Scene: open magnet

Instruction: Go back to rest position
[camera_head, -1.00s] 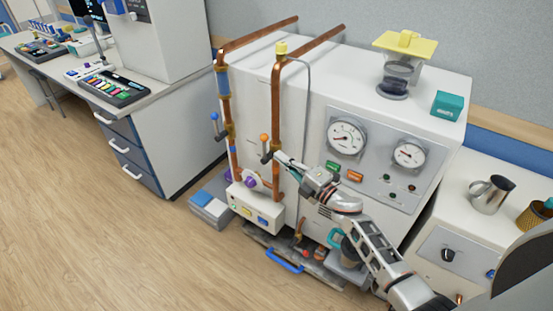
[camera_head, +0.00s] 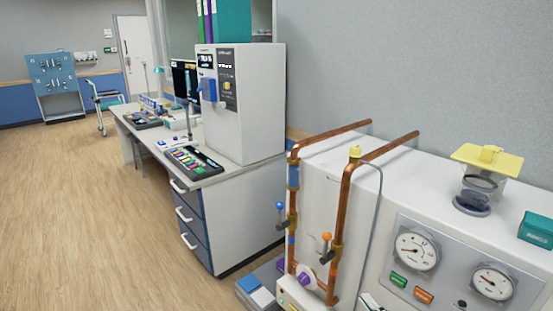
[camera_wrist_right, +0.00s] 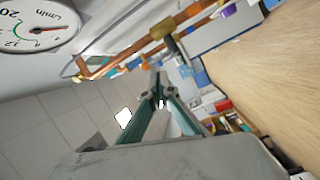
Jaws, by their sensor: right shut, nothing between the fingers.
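My right gripper (camera_wrist_right: 160,100) shows in the right wrist view with its fingers together and nothing between them. In the head view only a small part of it (camera_head: 371,302) shows at the bottom edge, in front of the white machine (camera_head: 325,222). In the wrist view the copper pipe (camera_wrist_right: 190,28) and a round gauge (camera_wrist_right: 38,28) lie beyond the fingers, apart from them as far as I can tell. My left gripper is in neither view.
Copper pipes (camera_head: 343,215) with an orange-knobbed valve (camera_head: 326,240) and a blue-knobbed valve (camera_head: 281,212) stand on the machine's front left. A yellow-topped glass fixture (camera_head: 488,160) and a teal box (camera_head: 537,230) are on top.

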